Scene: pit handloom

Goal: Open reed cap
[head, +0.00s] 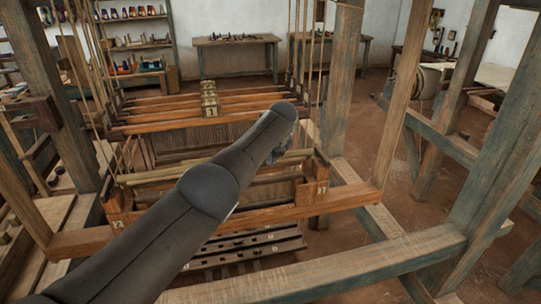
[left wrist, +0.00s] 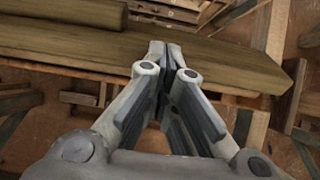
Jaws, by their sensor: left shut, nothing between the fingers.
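The reed cap seems to be the pale greenish-brown wooden bar (head: 150,175) lying across the batten of the loom; I cannot be sure which bar it is. My left arm crosses in front of its middle, and that part is hidden. In the left wrist view, a thick brown-green bar (left wrist: 60,42) runs across the top, probably the same one. My left gripper (left wrist: 166,58) is shut and empty, its fingertips over or against this bar; I cannot tell if they touch. In the head view my arm mostly hides the gripper. My right gripper does not show.
The batten's front beam (head: 330,198) bears number tags. Several heddle bars (head: 150,118) with numbered blocks hang behind. Thick posts (head: 345,80) and a low frame beam (head: 340,262) enclose the loom. Slotted treadles (head: 245,243) lie below. The earthen floor is open at right.

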